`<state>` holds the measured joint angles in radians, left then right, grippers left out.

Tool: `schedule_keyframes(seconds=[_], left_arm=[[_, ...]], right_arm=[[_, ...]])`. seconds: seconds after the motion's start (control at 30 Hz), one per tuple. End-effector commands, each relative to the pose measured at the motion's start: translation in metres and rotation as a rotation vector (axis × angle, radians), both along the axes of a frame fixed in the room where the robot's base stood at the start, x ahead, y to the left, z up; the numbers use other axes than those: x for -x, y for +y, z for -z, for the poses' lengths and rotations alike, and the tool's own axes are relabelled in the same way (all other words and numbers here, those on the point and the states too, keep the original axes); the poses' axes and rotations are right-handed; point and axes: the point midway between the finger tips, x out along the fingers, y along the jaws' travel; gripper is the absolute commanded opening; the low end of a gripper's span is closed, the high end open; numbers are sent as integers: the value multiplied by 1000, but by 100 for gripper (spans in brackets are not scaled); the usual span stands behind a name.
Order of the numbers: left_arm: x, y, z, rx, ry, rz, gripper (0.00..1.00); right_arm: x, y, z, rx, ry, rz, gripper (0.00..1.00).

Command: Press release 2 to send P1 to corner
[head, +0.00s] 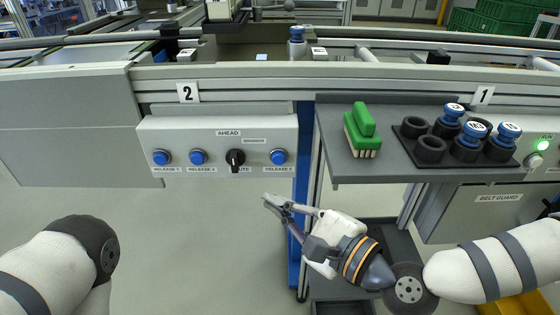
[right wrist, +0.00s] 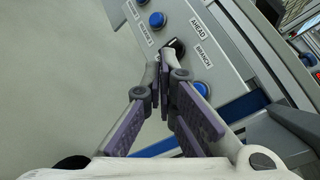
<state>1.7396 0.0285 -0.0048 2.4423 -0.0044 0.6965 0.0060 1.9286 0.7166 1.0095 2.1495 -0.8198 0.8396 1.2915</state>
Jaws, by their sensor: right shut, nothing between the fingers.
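A light grey control panel (head: 218,140) hangs under the rail below the "2" sign. It carries three blue buttons: a left one (head: 161,157), a middle one (head: 198,157) and a right one (head: 278,156). Their labels begin with RELEASE, but the end figures are too small to read surely. A black selector knob (head: 236,158) sits left of the right button. My right gripper (head: 272,202) is shut and empty, below the right button and apart from it. In the right wrist view its fingertips (right wrist: 168,60) overlap the panel near that button (right wrist: 181,75). I cannot identify P1. My left gripper is out of view.
A grey shelf (head: 345,172) sticks out right of the panel, with a green brush (head: 361,130) and a dark holder (head: 431,149) of blue-topped pieces. A blue post (head: 298,240) stands behind my right gripper. Open floor lies below the panel.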

Motion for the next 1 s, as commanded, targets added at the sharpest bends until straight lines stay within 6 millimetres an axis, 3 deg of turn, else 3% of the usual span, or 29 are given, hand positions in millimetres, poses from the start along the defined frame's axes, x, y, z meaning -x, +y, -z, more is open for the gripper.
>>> schedule_keyframes(seconds=[0.33, 0.8, 1.0], left_arm=[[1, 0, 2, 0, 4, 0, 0], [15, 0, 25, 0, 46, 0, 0], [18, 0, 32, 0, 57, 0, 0]], right_arm=[[-6, 0, 1, 2, 0, 0, 0], [-71, 0, 6, 4, 2, -1, 0], [-85, 1, 3, 3, 1, -1, 0]])
